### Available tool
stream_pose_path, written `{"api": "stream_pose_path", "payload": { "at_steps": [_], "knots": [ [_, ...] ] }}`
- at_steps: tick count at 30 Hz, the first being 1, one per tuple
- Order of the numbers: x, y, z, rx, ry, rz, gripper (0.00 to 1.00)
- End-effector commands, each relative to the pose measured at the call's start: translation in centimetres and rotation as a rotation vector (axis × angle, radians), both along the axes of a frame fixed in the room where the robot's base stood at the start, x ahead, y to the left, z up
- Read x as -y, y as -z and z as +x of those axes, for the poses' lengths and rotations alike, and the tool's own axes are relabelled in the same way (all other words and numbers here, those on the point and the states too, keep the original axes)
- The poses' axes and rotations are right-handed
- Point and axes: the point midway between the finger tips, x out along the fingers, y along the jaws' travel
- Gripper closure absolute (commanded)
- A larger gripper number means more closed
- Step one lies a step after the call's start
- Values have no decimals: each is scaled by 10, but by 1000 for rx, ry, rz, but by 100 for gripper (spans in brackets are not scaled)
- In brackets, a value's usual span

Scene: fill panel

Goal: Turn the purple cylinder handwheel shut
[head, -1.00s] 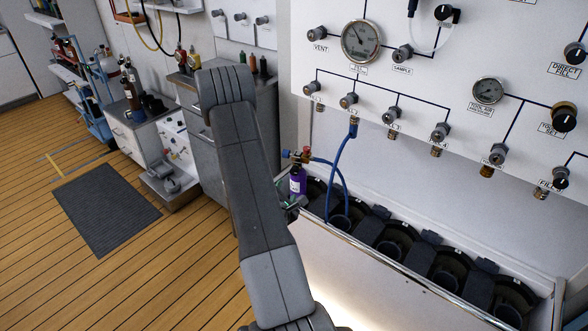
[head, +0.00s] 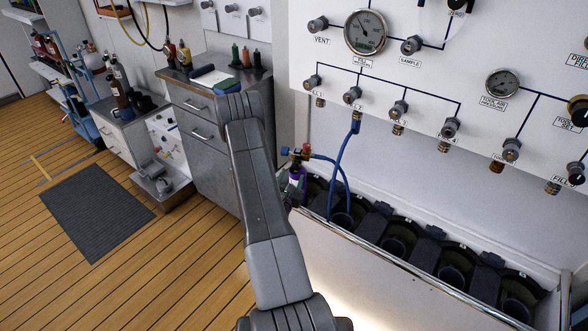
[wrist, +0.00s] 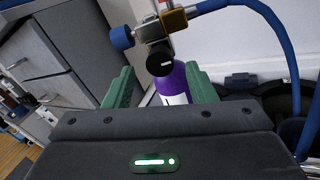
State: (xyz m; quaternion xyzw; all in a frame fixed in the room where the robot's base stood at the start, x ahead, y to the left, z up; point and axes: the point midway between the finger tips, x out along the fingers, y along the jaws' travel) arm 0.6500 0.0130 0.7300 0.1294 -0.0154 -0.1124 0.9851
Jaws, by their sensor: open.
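The purple cylinder (wrist: 176,84) stands upright in the wrist view, with a white label and a brass and grey valve on top. A round black handwheel (wrist: 160,62) with a pale mark faces the wrist camera. A blue knob (wrist: 122,37) sticks out to its left. My gripper (wrist: 158,70) is open, with one green finger on each side of the handwheel in the picture; I see no contact.
A blue hose (head: 345,150) runs from the valve up to the white panel (head: 420,85). The rack (head: 400,268) of dark empty holders extends right. A grey drawer cabinet (head: 205,125) stands left. The wooden floor is mostly open.

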Motion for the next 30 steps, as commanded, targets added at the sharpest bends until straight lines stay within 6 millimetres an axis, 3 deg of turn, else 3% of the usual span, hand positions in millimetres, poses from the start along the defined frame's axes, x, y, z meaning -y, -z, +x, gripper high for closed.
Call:
{"api": "stream_pose_path", "payload": {
  "at_steps": [3, 9, 19, 20, 26, 30],
  "knots": [
    [6, -1, 20, 2, 2, 1, 49],
    [10, 0, 39, 0, 1, 1, 49],
    [10, 0, 43, -1, 0, 0, 49],
    [10, 0, 43, -1, 0, 0, 51],
    [10, 0, 43, -1, 0, 1, 90],
    [10, 1, 43, 0, 0, 2, 93]
  ]
}}
